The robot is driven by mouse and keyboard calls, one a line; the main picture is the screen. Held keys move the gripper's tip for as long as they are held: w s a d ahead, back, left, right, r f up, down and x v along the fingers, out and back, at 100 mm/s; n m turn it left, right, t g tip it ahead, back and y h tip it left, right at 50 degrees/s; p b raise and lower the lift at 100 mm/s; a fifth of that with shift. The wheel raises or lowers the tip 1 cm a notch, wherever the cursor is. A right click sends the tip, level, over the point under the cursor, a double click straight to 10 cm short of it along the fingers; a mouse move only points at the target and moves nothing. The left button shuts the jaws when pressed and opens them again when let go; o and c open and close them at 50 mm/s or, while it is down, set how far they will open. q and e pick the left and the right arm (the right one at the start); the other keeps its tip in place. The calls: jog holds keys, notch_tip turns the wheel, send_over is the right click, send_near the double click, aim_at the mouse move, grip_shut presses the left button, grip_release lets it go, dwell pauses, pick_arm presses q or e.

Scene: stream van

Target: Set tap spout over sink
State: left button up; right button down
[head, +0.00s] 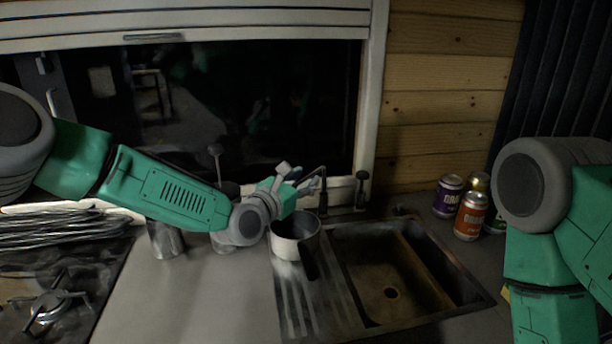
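The dark tap (323,194) rises behind the sink's left part, near the window sill. Its thin spout points left, toward the white pot on the drainboard and away from the basin. The sink (392,292) is a worn metal basin with a round drain. My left gripper (302,180) is at the tap, by the spout's left end, above the pot. Its fingers are small and overlap the spout, so I cannot tell whether they touch it or are open. My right arm comes down at the right edge, and its gripper is out of view.
A white pot (295,238) stands on the ribbed drainboard (318,300) under my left gripper. A dark knobbed post (361,188) stands right of the tap. Several cans, including an orange one (470,217), stand right of the sink. A gas hob (48,306) is at far left.

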pick_arm(q)
jog(key=shift+w+d, duration=0.65)
jog(key=shift+d, duration=0.25)
jog(key=shift+a, duration=0.55)
jog(key=shift+c, duration=0.8)
jog(key=shift+a, duration=0.15)
grip_shut()
jog(key=shift+r, duration=0.1)
pick_arm(e)
jog(key=shift+d, duration=0.1)
pick_arm(q)
jog(key=shift+s, duration=0.1)
pick_arm(e)
jog(key=shift+d, duration=0.1)
